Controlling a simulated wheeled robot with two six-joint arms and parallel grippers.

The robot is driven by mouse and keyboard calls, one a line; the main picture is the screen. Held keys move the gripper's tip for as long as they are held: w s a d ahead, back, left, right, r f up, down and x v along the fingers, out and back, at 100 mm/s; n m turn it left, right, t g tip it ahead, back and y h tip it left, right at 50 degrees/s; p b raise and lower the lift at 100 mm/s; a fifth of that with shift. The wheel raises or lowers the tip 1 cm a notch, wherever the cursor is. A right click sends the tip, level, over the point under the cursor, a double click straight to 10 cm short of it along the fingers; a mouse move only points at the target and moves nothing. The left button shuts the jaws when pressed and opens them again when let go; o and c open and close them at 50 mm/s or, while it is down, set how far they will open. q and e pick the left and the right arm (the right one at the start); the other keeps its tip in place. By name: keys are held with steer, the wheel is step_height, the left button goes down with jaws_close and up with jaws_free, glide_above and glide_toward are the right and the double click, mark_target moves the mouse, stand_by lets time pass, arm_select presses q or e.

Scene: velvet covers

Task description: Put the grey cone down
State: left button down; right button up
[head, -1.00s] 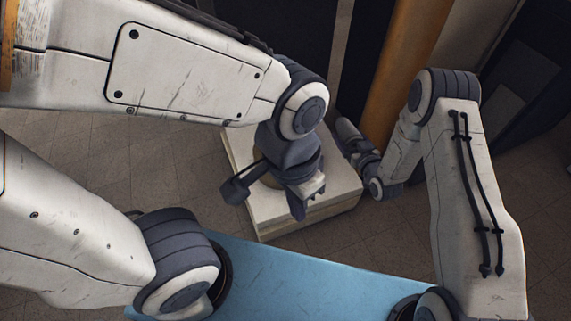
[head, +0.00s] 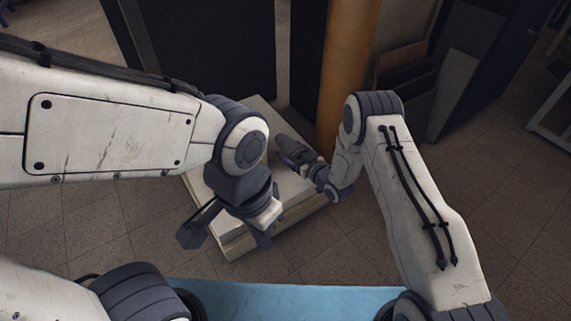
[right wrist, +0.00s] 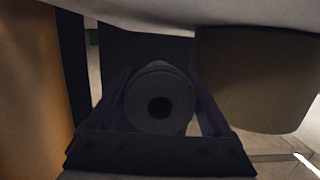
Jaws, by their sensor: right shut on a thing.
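My right gripper (head: 298,158) is above the back right part of a low white block (head: 292,212) in the head view. In the right wrist view its two dark fingers (right wrist: 160,98) are shut on the grey cone (right wrist: 160,80). The cone shows there as a round grey end with a dark hole, facing the camera. I cannot tell whether it touches the block. My left gripper (head: 232,232) is over the block's front left part, with its fingers spread wide and nothing seen between them. My left arm hides much of the block.
An orange pillar (head: 348,70) stands just behind the right gripper, and close at the left in the right wrist view (right wrist: 30,90). Dark panels (head: 210,45) stand behind the block. A blue surface (head: 290,298) is in front. Tiled floor (head: 90,215) is clear at left.

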step_height(320, 180, down, 4)
steer(key=b, duration=0.2)
steer(key=shift+f+b, duration=0.2)
steer(key=shift+b, duration=0.1)
steer(key=shift+r, duration=0.15)
